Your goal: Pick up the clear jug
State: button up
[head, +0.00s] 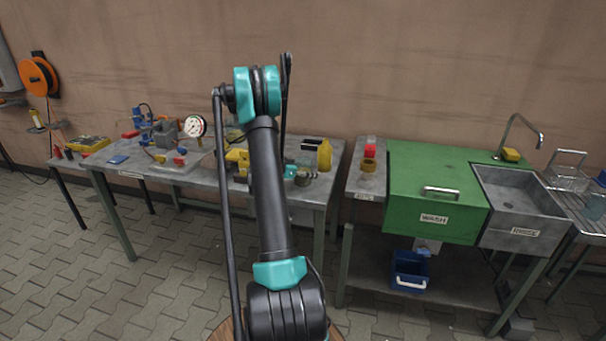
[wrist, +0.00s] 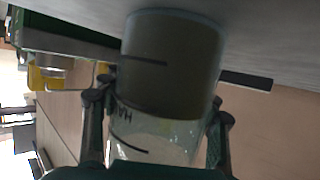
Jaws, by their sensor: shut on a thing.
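The clear jug (wrist: 165,138) shows large in the wrist view. It is a see-through cylinder with dark marks and part of some lettering; its far part looks filled with something opaque grey-brown. My gripper (wrist: 158,118) has one finger on each side of the jug and is shut on it. The jug's far end lies against a grey surface in the picture; I cannot tell whether they touch. In the head view my arm covers the middle of the workbench, and I cannot make out the jug or fingertips there.
The workbench (head: 80,163) holds a dial gauge (head: 195,126), a yellow bottle (head: 324,155) and several small parts. To the right stand a green wash unit (head: 430,170), a grey sink (head: 520,190) with a tap, and a wire basket (head: 568,178). A blue bin (head: 410,272) sits below.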

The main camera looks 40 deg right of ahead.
jog(key=shift+r, duration=0.15)
jog(key=shift+c, duration=0.2)
jog(key=shift+r, duration=9.85)
jog(key=shift+c, duration=0.3)
